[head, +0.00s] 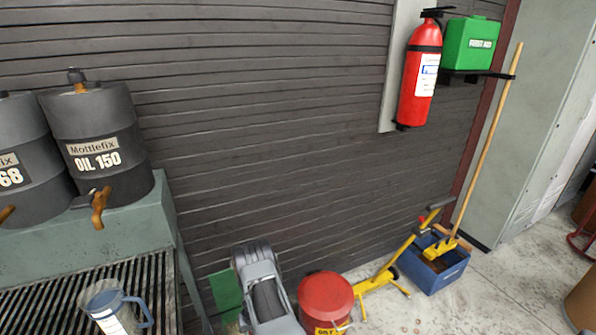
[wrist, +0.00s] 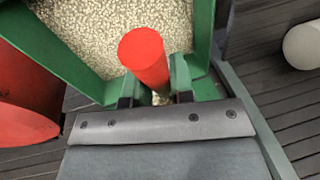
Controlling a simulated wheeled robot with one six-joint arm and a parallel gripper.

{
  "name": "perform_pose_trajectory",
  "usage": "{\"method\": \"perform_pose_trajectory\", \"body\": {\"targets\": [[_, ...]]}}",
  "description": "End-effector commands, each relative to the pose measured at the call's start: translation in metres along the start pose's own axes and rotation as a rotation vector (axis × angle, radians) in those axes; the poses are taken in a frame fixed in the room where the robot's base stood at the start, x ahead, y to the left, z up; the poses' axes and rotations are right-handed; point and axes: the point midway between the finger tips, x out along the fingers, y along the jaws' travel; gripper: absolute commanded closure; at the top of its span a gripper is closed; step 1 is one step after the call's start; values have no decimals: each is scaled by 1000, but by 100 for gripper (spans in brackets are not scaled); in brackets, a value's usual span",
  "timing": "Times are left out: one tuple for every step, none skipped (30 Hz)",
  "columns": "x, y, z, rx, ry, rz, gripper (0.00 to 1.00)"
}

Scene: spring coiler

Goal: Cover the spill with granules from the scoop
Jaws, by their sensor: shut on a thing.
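In the wrist view my gripper (wrist: 157,98) is shut on a red cylindrical handle (wrist: 145,55), which I take to be the scoop's handle. The handle points up toward the camera. The rest of the scoop is hidden, so I cannot tell whether it holds granules. Behind and below the handle is a green-walled bin (wrist: 55,48) with pale speckled granules (wrist: 85,22) in it. In the head view a green panel (head: 226,290), probably part of this bin, shows beside my grey arm. I cannot make out the spill in either view.
A red can (head: 325,300) stands right of my arm. A yellow wheeled tool (head: 385,278) and a blue box (head: 440,275) with a broom (head: 490,140) stand farther right. Oil drums (head: 100,150) and a jug (head: 112,305) are at left. Pale floor (head: 480,305) is open at lower right.

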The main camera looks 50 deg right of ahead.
Motion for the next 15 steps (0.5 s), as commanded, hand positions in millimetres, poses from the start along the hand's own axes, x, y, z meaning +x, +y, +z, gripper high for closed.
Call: {"method": "perform_pose_trajectory", "body": {"targets": [[-9,-2,-1,0,1,0,100],[-12,-2,-1,0,1,0,100],[-15,-3,-2,0,1,0,100],[-18,-3,-2,0,1,0,100],[-20,-4,-2,0,1,0,100],[-24,-4,-2,0,1,0,100],[-26,-5,-3,0,1,0,100],[-28,-5,-3,0,1,0,100],[-32,-6,-3,0,1,0,100],[-34,-6,-3,0,1,0,100],[-37,-7,-4,0,1,0,100],[-40,-7,-4,0,1,0,100],[-42,-8,-4,0,1,0,100],[-45,-8,-4,0,1,0,100],[-48,-9,-5,0,1,0,100]]}}
